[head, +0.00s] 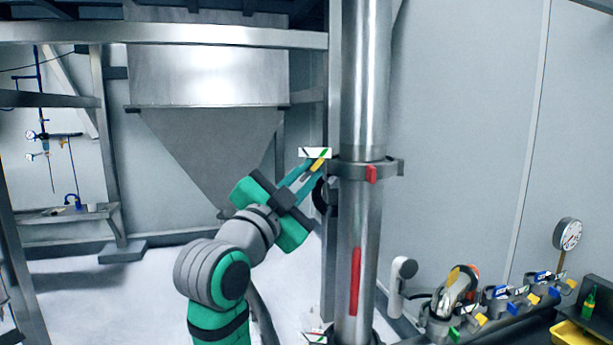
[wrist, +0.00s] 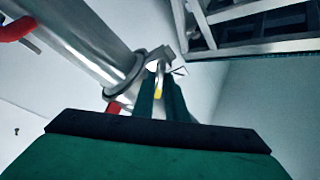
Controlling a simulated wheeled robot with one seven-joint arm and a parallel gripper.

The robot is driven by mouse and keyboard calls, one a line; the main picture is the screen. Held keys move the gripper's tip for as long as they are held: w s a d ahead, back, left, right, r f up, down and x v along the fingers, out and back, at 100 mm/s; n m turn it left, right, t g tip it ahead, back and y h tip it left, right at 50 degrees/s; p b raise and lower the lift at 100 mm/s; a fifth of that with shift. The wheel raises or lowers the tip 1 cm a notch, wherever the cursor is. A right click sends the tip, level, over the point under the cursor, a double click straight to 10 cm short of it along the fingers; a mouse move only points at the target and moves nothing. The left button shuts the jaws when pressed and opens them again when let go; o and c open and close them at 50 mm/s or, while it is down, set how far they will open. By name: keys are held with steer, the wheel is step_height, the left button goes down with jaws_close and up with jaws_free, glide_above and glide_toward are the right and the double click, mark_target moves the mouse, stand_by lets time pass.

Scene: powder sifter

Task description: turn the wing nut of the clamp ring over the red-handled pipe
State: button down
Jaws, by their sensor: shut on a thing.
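The steel pipe (head: 364,90) stands upright right of centre, with a long red handle (head: 355,282) on its lower part. A grey clamp ring (head: 345,170) circles the pipe above that handle, with a small red block (head: 371,174) on its front. My gripper (head: 316,168) reaches up to the ring's left side and is shut on the wing nut there. A yellow piece (head: 318,164) shows between the fingertips; the nut itself is mostly hidden. In the wrist view, my gripper (wrist: 160,80) meets the side of the clamp ring (wrist: 125,88), with the yellow piece (wrist: 158,91) between its fingers.
A steel hopper (head: 210,100) hangs in a frame behind my arm. A white curved fitting (head: 401,270), a gauge (head: 568,234) and several valves (head: 495,297) stand at the lower right. A yellow tray (head: 585,333) is in the right corner.

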steer(key=n+y, duration=0.3)
steer(key=n, duration=0.5)
steer(key=n+t+y, duration=0.1)
steer(key=n+y, duration=0.3)
steer(key=n, duration=0.4)
steer(key=d+n+t+y, duration=0.1)
steer(key=n+y, duration=0.3)
steer(key=n, duration=0.4)
steer(key=shift+s, duration=0.1)
steer(key=c, duration=1.9)
jaws_free()
